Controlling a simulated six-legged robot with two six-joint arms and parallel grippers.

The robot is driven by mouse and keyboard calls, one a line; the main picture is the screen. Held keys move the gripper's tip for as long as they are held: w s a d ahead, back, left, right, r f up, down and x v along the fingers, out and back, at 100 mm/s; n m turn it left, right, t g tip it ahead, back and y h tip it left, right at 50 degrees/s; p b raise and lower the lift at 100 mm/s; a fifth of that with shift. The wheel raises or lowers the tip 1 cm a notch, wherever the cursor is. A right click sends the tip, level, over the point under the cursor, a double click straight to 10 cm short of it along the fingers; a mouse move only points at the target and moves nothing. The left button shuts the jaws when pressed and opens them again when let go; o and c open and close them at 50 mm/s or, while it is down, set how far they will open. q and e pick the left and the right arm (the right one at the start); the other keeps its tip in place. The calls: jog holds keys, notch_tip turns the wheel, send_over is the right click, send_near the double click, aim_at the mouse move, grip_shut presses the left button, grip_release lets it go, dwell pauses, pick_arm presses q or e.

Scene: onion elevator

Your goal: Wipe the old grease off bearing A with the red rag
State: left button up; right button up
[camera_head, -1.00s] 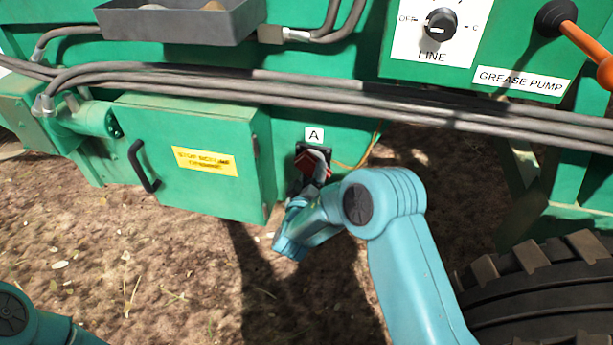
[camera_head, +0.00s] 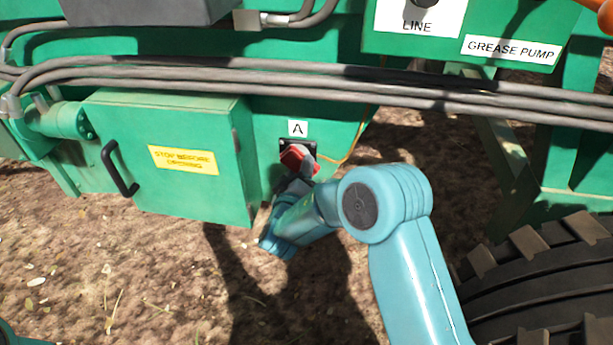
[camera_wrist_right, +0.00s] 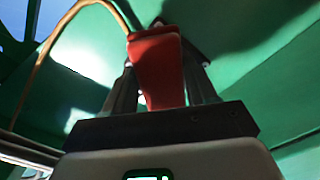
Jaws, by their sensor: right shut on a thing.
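The red rag (camera_head: 293,158) is held at bearing A (camera_head: 284,146), a dark square housing just under the label A (camera_head: 297,129). My right gripper (camera_head: 304,168) is shut on the rag, reaching up to the bearing from below. In the right wrist view the rag (camera_wrist_right: 158,70) stands between the two fingers of my right gripper (camera_wrist_right: 163,88), its top end against or very near a dark part of the bearing (camera_wrist_right: 200,42). The rag and fingers hide most of the bearing face, so any grease cannot be seen. My left gripper is out of view.
A green cabinet (camera_head: 240,200) with a black handle (camera_head: 118,168) and a yellow warning label stands left of the bearing. Grey hoses (camera_head: 340,88) run across above. A thin orange line (camera_head: 362,135) passes right of the bearing. A large tyre (camera_head: 540,275) is at lower right.

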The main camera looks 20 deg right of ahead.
jog(key=shift+w+a+b, duration=0.3)
jog(key=shift+w+a, duration=0.1)
jog(key=shift+a, duration=0.1)
pick_arm(q)
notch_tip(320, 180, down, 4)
jog(key=b, duration=0.2)
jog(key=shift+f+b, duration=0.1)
jog(key=shift+b, duration=0.3)
pick_arm(e)
jog(key=w+a, duration=0.1)
jog(key=a, duration=0.2)
jog(key=shift+w, duration=0.4)
pick_arm(q)
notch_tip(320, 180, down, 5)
jog(key=b, duration=0.4)
jog(key=shift+b, duration=0.4)
pick_arm(e)
jog(key=v, duration=0.6)
